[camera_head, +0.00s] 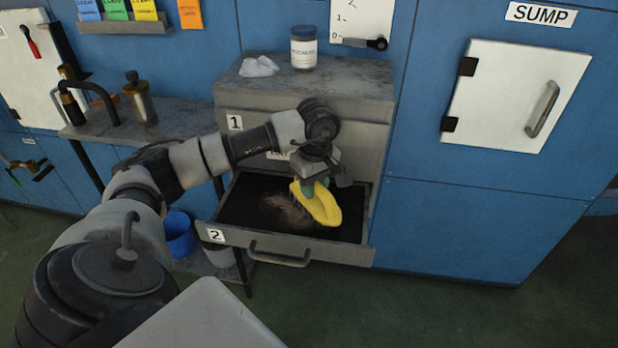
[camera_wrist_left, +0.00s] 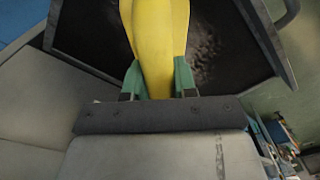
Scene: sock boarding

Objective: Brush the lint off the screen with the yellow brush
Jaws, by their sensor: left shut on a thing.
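The yellow brush (camera_head: 322,204) is held over the open drawer labelled 2, and it also shows in the left wrist view (camera_wrist_left: 160,40). My left gripper (camera_head: 312,186) is shut on it; its green fingers (camera_wrist_left: 158,80) clasp both sides of the brush. The dark screen (camera_head: 248,200) lies inside the drawer. A greyish-brown patch of lint (camera_head: 285,212) sits on it just left of and below the brush, and part of the lint (camera_wrist_left: 205,50) shows right of the brush in the wrist view. I cannot tell whether the bristles touch it. My right gripper is not in view.
The open drawer's front (camera_head: 290,248) has a curved handle. A jar (camera_head: 304,47) and a crumpled white cloth (camera_head: 259,67) stand on the cabinet top. A side shelf (camera_head: 170,115) holds a metal bottle (camera_head: 140,98). A blue bucket (camera_head: 180,234) is below. Floor at right is clear.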

